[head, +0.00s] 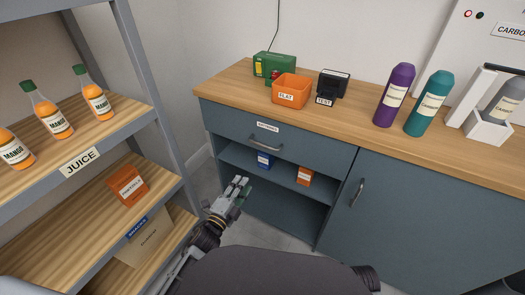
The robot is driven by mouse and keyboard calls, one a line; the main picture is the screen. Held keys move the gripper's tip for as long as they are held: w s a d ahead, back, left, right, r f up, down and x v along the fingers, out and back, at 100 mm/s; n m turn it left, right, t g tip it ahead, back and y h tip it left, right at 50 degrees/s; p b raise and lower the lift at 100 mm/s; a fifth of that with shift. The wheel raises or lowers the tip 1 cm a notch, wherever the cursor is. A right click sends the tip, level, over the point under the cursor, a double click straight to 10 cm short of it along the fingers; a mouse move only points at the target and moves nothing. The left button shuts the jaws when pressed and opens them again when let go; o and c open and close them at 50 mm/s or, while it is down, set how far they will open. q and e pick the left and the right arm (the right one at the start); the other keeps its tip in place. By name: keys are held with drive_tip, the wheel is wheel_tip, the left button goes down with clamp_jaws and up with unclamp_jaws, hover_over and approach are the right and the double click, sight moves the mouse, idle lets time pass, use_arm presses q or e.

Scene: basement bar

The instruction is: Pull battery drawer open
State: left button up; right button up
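The battery drawer (225,122) is the blue-grey front under the wooden counter at its left end. It has a white label (267,127), too small to read surely, and a curved metal handle (266,146). The drawer front looks flush with the cabinet, so it appears shut. My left gripper (240,183) is in front of the open shelves, below and left of the handle and apart from it. Its fingers point up and away, and nothing shows clearly between them; their gap is too small to judge. My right gripper is out of view.
The counter (350,123) holds an orange FLAT bin (292,91), a black TEST device (332,84), a green charger-like box (274,65) and bottles (429,104). A juice rack (164,85) stands close on the left. A cupboard door (420,205) is on the right.

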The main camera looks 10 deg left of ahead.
sight(262, 146)
use_arm(q)
wheel_tip(262, 146, up, 7)
drive_tip(key=d+m+t+h+b, duration=0.1)
drive_tip(key=m, duration=0.1)
drive_tip(key=shift+s+d+r+m+t+h+b, duration=0.2)
drive_tip(key=shift+s+m+t+h+b, duration=0.1)
drive_tip(key=shift+s+m, duration=0.1)
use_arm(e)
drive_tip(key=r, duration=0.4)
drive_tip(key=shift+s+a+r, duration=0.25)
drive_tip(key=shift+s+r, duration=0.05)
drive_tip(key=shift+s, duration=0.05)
use_arm(q)
drive_tip(key=shift+w, duration=0.1)
drive_tip(key=shift+b+x, duration=0.7)
drive_tip(key=shift+x, duration=6.1)
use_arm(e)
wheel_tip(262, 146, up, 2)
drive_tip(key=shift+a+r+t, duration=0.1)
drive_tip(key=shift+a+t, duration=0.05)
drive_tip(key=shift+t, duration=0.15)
use_arm(q)
clamp_jaws()
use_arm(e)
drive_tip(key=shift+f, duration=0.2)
